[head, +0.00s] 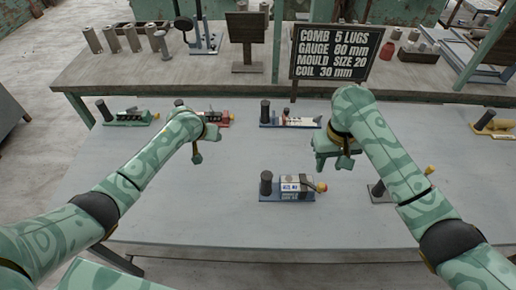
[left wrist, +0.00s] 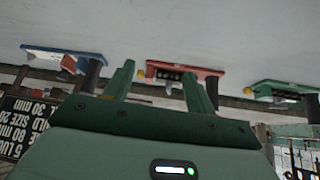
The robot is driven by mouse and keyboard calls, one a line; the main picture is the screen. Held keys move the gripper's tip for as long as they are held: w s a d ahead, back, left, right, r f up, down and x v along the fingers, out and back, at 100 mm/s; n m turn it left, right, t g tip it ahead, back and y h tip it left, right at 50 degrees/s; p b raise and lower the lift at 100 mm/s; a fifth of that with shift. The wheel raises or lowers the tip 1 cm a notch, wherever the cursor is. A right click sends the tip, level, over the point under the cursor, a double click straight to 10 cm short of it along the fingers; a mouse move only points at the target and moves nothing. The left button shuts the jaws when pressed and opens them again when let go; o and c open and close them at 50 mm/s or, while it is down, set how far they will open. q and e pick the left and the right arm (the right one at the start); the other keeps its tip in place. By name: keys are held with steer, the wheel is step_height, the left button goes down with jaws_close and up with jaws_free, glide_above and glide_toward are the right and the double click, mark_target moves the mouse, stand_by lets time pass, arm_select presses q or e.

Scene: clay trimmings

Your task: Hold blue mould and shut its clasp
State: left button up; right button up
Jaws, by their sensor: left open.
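A blue mould (head: 287,189) stands upright at the front middle of the table, with a dark post, a pale labelled block and a lever with a red and yellow knob. Another blue mould (head: 290,122) stands farther back; it also shows in the left wrist view (left wrist: 62,54). My right gripper (head: 334,164) is open and empty, above and right of the front blue mould. My left gripper (head: 203,154) is open and empty, near the red mould; its spread fingers show in the left wrist view (left wrist: 160,88). Whether the front clasp is fully shut is too small to tell.
A red mould (head: 220,120) and a green mould (head: 128,118) stand at the back left. A grey mould (head: 380,193) stands right, partly behind my right arm, and a yellow one (head: 492,124) far right. A sign (head: 337,52) stands behind. The front left table is clear.

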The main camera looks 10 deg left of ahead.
arm_select(q)
steer(key=d+r+m+g+h, duration=0.2)
steer(key=d+r+m, duration=0.3)
steer(key=d, duration=0.7)
step_height(320, 180, up, 4)
steer(key=r+m+g+y, duration=0.15)
steer(key=m+g, duration=0.35)
steer(key=m, duration=0.6)
glide_above(267, 183)
steer(key=w, duration=0.2)
steer(key=f, duration=0.1)
step_height(267, 183, down, 16)
steer(key=shift+s+a+r, duration=0.15)
